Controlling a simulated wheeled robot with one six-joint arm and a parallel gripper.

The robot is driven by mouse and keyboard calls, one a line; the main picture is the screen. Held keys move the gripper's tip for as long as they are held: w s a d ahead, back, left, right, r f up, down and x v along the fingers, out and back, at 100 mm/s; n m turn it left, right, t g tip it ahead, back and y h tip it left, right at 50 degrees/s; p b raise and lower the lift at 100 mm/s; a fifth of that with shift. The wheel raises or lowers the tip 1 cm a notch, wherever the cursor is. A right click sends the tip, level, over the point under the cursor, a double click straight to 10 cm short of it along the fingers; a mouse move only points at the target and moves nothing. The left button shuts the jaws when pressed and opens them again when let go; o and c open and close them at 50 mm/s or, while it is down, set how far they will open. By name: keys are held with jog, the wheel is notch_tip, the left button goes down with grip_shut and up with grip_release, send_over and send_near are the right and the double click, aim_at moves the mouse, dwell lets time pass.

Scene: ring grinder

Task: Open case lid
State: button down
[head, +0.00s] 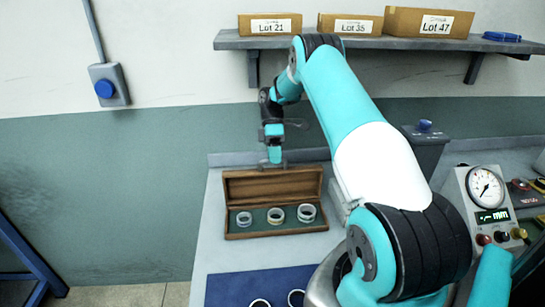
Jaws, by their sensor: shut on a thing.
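The wooden case (276,234) sits on the bench with its lid (245,188) raised, standing about upright at the back. Three rings lie on its green lining: a left ring (244,224), a middle ring (276,220) and a right ring (306,218). My gripper (274,161) points down at the lid's top edge, near its middle, and is shut on it. The exact contact is small and partly hidden by the fingers.
A blue mat (232,288) with two rings lies in front of the case. A gauge unit (485,205) stands at the right. A dark bin (425,150) is behind my arm. A shelf (340,43) with several boxes hangs above.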

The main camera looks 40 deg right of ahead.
jog(key=shift+w+d+f, duration=0.15)
jog(key=shift+w+f, duration=0.15)
jog(key=shift+f, duration=0.3)
jog(key=c, duration=1.2)
grip_release()
jog(key=shift+d, duration=0.1)
jog(key=shift+o, duration=0.2)
jog(key=shift+r, duration=0.1)
